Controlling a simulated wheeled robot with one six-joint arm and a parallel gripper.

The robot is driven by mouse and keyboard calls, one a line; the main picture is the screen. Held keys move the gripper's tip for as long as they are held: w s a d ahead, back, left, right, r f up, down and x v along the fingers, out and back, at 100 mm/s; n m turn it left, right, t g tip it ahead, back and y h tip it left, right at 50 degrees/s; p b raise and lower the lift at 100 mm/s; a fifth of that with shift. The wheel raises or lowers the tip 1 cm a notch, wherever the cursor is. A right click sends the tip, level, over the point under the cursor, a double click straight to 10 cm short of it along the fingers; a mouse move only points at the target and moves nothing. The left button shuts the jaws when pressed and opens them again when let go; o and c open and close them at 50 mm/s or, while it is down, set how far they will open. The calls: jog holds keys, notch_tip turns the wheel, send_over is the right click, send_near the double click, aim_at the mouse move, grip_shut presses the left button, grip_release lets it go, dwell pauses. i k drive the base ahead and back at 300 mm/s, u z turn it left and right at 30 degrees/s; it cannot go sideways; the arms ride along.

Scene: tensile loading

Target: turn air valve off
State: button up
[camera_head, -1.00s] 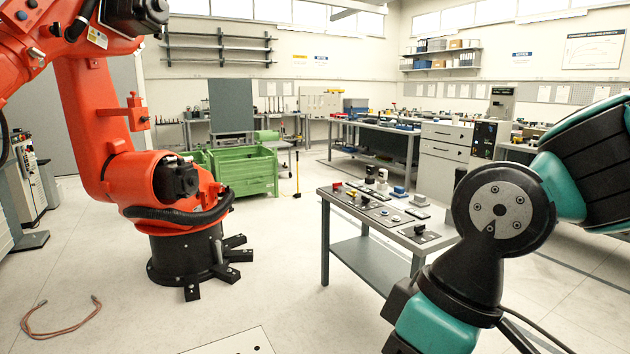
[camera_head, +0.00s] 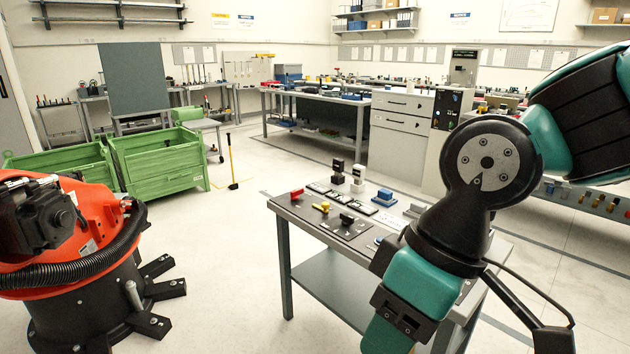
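A grey table (camera_head: 284,218) stands in front of me with several small fixtures on dark panels. A small red handle (camera_head: 297,194) is at its back left corner. A small yellow handle (camera_head: 322,207) lies just in front of it, and a black knob-like part (camera_head: 347,218) is to its right. I cannot tell which of these, if any, is the air valve. My teal and black arm crosses the right side of the view and hides the right part of the tabletop. My gripper is not in view.
A large orange robot arm base (camera_head: 60,250) on a black pedestal with dark feet stands at left. Green crates (camera_head: 160,160) and a yellow-handled tool (camera_head: 231,160) are behind. A workbench (camera_head: 264,105) and drawer cabinet (camera_head: 400,140) stand farther back.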

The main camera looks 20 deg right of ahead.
aim_at(294, 194)
jog(key=u, duration=0.25)
jog(key=i, duration=1.15)
jog(key=u, duration=0.6)
jog(key=i, duration=1.15)
jog(key=z, duration=0.5)
jog(key=i, duration=0.55)
jog(key=z, duration=0.2)
